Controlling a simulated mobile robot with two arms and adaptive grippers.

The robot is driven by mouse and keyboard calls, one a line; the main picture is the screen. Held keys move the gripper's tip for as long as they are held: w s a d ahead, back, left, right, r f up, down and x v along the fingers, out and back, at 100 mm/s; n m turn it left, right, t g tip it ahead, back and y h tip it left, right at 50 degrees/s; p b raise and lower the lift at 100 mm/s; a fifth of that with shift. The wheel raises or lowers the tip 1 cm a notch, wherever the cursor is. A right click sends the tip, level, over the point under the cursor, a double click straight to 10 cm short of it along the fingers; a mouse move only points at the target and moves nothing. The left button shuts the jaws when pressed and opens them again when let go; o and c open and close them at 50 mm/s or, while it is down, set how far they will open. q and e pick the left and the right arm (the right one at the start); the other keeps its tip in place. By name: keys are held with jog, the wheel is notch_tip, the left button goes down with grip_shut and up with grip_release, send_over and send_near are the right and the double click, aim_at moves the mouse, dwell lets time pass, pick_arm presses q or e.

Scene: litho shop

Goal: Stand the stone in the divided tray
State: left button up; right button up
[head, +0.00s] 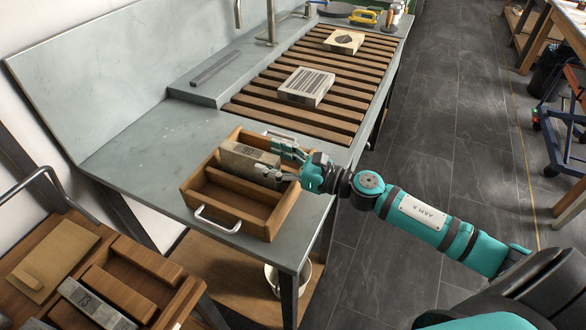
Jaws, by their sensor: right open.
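The wooden divided tray (268,223) with metal handles sits on the grey steel bench. A grey stone block (240,162), marked with a number that looks like 90, stands on its long edge in the tray's far compartment, its upper part showing above the divider. Its lower part is hidden. The near compartment is empty. My right gripper (271,158) is open at the stone's right end, with one finger on the far side and one on the near side. I cannot tell whether the fingers touch it. My left gripper is not in view.
A slatted wooden rack (262,103) behind the tray carries two printed stones (306,86) (344,41). A tap (269,25) and a raised ledge with a dark bar (213,69) stand at left. A wooden cart (115,280) at lower left holds another grey stone (92,304). Bench left of the tray is clear.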

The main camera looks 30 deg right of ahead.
jog(key=b+v, duration=0.1)
jog(key=v, duration=0.3)
jog(key=shift+s+d+f, duration=0.15)
jog(key=shift+s+d, duration=0.1)
jog(key=shift+s, duration=0.05)
jog(key=shift+v, duration=0.8)
